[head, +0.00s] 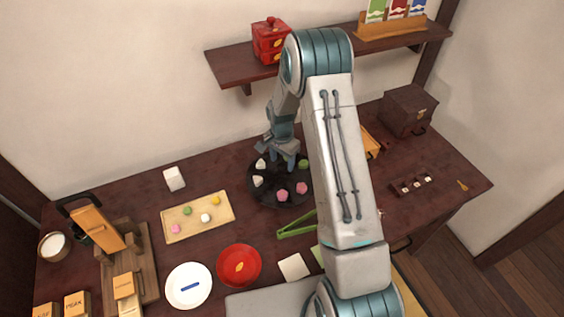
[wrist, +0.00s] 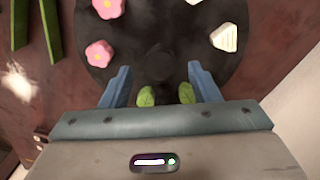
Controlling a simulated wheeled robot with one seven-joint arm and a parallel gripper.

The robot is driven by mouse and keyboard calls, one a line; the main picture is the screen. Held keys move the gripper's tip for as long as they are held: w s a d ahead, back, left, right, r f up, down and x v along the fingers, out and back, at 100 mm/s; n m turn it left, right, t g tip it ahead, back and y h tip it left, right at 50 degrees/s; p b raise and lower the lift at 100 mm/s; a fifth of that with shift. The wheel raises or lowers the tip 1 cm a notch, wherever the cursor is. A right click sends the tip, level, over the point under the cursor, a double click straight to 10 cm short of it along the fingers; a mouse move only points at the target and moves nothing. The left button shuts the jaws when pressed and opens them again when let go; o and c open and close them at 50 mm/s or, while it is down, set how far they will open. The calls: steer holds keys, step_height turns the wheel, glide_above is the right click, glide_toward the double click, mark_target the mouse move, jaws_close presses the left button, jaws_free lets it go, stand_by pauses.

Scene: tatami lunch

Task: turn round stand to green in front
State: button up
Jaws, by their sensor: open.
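The round stand (head: 264,196) is a black disc on the dark red table, with small sweets around its rim. In the head view, two pink flower sweets (head: 282,196) are at its near side, two white ones (head: 257,181) at the left, and a green one (head: 303,164) at the far right. In the wrist view, the stand (wrist: 130,42) shows pink sweets (wrist: 99,53), white sweets (wrist: 225,38) and two green leaf-like pieces (wrist: 146,96) near my palm. My gripper (head: 277,158) is open over the stand, its fingers (wrist: 159,70) spread either side of the centre. Contact cannot be told.
A tan tray (head: 170,231) with several small sweets lies left of the stand. Green tongs (head: 297,228) lie at its near right. A red plate (head: 238,280) and a white plate (head: 172,303) are nearer. A shelf (head: 228,69) overhangs behind.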

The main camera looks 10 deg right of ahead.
mark_target(282, 172)
steer(key=shift+f, duration=1.25)
steer(key=shift+c, duration=0.4)
jaws_close()
